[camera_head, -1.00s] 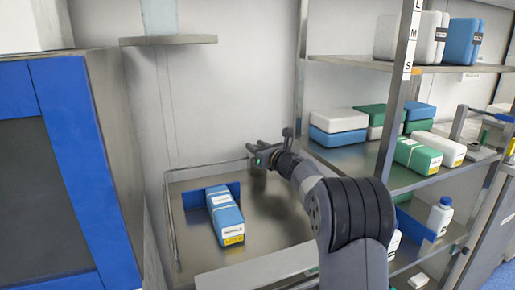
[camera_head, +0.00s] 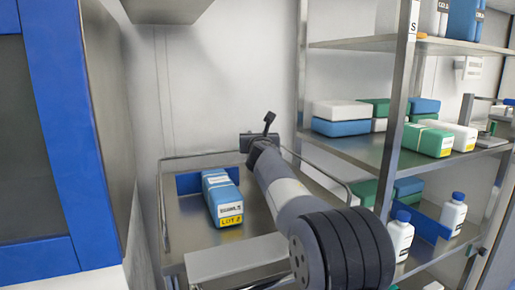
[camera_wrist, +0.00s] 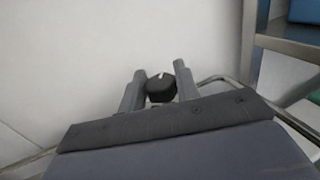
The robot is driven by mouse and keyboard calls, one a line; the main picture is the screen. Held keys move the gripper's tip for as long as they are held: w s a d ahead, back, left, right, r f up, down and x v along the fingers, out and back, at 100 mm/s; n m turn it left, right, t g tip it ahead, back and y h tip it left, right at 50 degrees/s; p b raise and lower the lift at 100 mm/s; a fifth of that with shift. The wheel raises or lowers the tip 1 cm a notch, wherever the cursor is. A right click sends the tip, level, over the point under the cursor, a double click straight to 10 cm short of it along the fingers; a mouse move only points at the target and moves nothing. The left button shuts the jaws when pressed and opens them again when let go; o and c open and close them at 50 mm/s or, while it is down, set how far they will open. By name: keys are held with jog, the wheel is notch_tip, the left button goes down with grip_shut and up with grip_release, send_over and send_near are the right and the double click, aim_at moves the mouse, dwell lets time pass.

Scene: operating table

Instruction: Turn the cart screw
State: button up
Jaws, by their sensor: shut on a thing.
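In the wrist view, my gripper (camera_wrist: 159,72) has its two grey fingers on either side of a black round knob (camera_wrist: 160,89) with a small white mark on top, which I take to be the cart screw. The fingers are shut on it. In the head view, my gripper (camera_head: 252,142) is at the back of the metal cart (camera_head: 182,228), close to the wall. The fingertips and the knob are hidden there behind my own wrist.
A metal shelf rack (camera_head: 375,152) with boxes and bottles stands to the right. A blue-framed cabinet (camera_head: 55,150) stands at left.

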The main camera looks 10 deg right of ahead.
jog(key=shift+a+m+h+b, duration=0.1)
jog(key=shift+m+h+b, duration=0.25)
jog(key=shift+m+h, duration=0.45)
jog(key=shift+g+h, duration=0.3)
jog(key=shift+h, duration=0.2)
jog(key=o, duration=1)
jog(key=shift+c, duration=0.2)
jog(key=shift+r, duration=0.1)
notch_tip(320, 180, up, 10)
jog(key=p, duration=0.8)
